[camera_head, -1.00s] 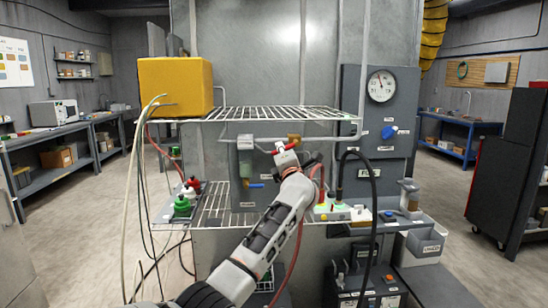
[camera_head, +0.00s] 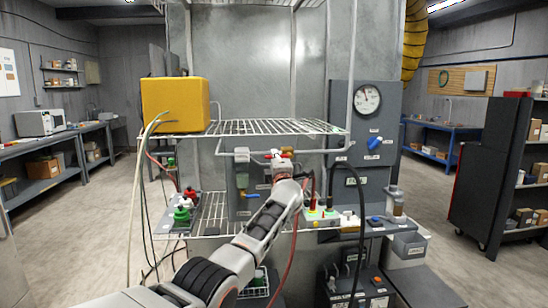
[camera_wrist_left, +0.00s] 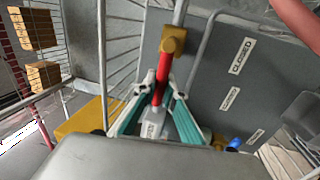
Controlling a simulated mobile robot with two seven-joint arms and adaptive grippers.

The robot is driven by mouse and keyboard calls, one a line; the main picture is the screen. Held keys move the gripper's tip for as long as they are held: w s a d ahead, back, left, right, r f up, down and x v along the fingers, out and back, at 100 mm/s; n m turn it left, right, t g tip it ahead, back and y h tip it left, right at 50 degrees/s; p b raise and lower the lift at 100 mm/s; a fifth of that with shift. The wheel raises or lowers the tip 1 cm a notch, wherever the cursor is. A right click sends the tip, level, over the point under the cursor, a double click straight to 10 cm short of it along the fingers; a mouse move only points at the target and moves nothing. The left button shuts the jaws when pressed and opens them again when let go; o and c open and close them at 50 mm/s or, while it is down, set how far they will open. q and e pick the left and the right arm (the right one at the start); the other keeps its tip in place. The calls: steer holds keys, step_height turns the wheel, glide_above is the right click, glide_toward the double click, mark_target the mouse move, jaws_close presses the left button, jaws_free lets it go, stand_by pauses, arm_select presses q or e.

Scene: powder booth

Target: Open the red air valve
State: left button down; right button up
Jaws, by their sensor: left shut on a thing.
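The red air valve's handle (camera_head: 287,150) shows at the pipe below the wire shelf, just above my left gripper (camera_head: 284,168). In the left wrist view the red handle (camera_wrist_left: 162,78) runs down from a brass valve body (camera_wrist_left: 173,40) on a grey pipe. There the teal fingers of my left gripper (camera_wrist_left: 157,104) are closed around the handle's lower end. A "CLOSED" label (camera_wrist_left: 241,56) is on the grey panel beside it. In the head view the gripper and wrist hide part of the valve. My right gripper is in neither view.
A wire shelf (camera_head: 240,127) with a yellow box (camera_head: 175,104) is above the valve. A panel with a gauge (camera_head: 367,98) and blue knob (camera_head: 374,143) is to the right. Red and black hoses hang close to my left arm. Green and red bottles (camera_head: 182,214) stand at left.

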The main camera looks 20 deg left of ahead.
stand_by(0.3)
arm_select(q)
steer(key=c, duration=2.1)
jaws_free()
steer(key=shift+c, duration=0.2)
steer(key=v, duration=1.2)
steer(key=shift+d, duration=0.1)
